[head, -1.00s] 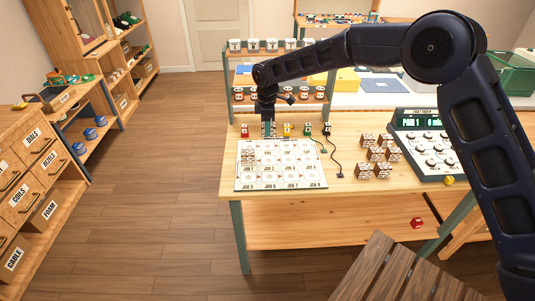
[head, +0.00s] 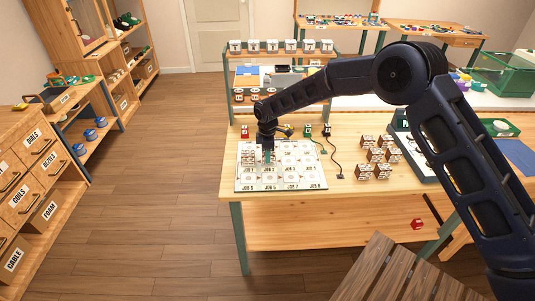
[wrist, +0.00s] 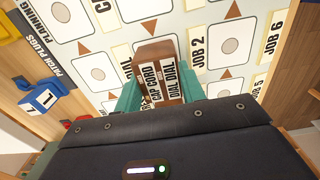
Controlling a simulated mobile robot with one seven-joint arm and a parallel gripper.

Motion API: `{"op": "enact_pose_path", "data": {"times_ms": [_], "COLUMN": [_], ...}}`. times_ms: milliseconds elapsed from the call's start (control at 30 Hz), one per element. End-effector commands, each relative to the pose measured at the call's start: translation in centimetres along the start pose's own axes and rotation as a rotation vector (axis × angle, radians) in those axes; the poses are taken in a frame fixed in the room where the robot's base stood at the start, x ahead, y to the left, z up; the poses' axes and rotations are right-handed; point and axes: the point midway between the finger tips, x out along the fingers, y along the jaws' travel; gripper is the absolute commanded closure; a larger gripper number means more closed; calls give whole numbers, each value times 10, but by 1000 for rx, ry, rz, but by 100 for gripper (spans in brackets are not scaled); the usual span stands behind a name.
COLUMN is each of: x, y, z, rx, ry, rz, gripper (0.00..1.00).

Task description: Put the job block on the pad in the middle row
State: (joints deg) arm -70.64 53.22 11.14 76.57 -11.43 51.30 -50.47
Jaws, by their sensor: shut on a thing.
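My gripper (head: 267,155) is low over the left part of the white job board (head: 310,184) in the head view. In the wrist view its teal fingers (wrist: 157,88) are closed on the sides of the brown job block (wrist: 155,55), which has white word labels. The block is over the board (wrist: 185,20), between printed pads; I cannot tell whether it touches the board. White pads with grey circles show around it, one (wrist: 232,45) beside the JOB 2 label. In the head view, my gripper hides most of the block.
Several brown labelled blocks (head: 376,155) stand right of the board. Coloured plugs, one red (head: 245,131), stand behind it; a blue one (wrist: 42,98) shows at left in the wrist view. A dark cord (head: 336,160) lies beside the board. A shelf rack stands behind.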

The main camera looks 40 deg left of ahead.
Motion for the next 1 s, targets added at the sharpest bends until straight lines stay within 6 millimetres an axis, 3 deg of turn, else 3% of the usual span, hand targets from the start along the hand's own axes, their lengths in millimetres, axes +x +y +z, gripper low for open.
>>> {"op": "enact_pose_path", "data": {"times_ms": [367, 400, 500, 800, 1000], "x": [4, 3, 3, 1, -20], "y": [0, 0, 0, 0, 1], "z": [0, 0, 0, 0, 0], "rx": [1, 1, 1, 0, 1], "ry": [0, 0, 0, 1, 2], "rz": [0, 0, 0, 1, 2], "gripper": [84, 53, 39, 39, 39]}}
